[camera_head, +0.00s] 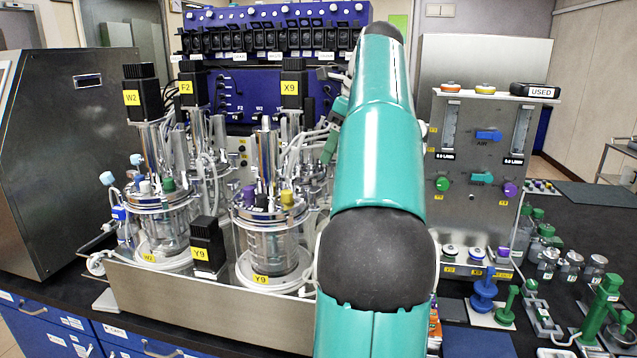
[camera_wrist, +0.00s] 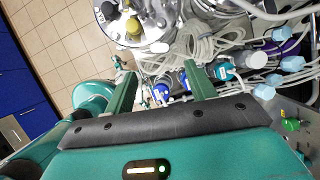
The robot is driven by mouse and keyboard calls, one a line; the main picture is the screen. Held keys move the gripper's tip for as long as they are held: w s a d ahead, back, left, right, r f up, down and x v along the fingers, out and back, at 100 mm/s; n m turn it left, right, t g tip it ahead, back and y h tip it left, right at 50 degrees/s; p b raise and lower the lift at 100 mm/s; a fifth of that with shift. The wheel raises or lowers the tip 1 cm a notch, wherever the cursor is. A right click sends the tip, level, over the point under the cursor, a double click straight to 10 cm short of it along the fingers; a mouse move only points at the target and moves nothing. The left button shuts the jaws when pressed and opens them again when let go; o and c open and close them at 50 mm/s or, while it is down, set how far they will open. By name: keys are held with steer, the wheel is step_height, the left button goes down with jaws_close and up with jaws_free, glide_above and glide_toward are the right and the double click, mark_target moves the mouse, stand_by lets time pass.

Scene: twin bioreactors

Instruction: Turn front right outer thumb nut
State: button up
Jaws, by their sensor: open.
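The front right glass vessel (camera_head: 270,246), labelled Y9, stands in a metal tray with a steel lid carrying yellow, black and purple caps. A steel lid (camera_wrist: 122,28) with yellow, olive and black caps fills the upper left of the wrist view. I cannot pick out the front right outer thumb nut in either view. My gripper (camera_wrist: 160,68) is open, its two green fingers apart, below the lid in the wrist view. Tubing and bottles show beyond and beside the fingers, with nothing clearly held. In the head view my arm hides most of the gripper and the vessel's right side.
More vessels and black motors crowd the metal tray (camera_head: 205,312). Clear tubing (camera_wrist: 215,48) lies close to the right finger. A gas panel (camera_head: 470,150) with flow tubes and knobs stands right. Green and blue fittings cover the bench there. A grey cabinet (camera_head: 70,150) stands left.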

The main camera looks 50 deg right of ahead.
mark_target(316, 189)
steer(key=x, duration=0.9)
steer(key=c, duration=1)
steer(key=shift+w, duration=0.1)
steer(key=shift+n, duration=0.4)
steer(key=shift+w+d+n+g+y, duration=0.1)
steer(key=shift+n+g+y, duration=0.3)
steer(key=shift+n, duration=0.9)
steer(key=shift+d+n+g+y, duration=0.1)
steer(key=shift+n+y, duration=0.5)
steer(key=shift+n, duration=0.7)
steer(key=o, duration=1)
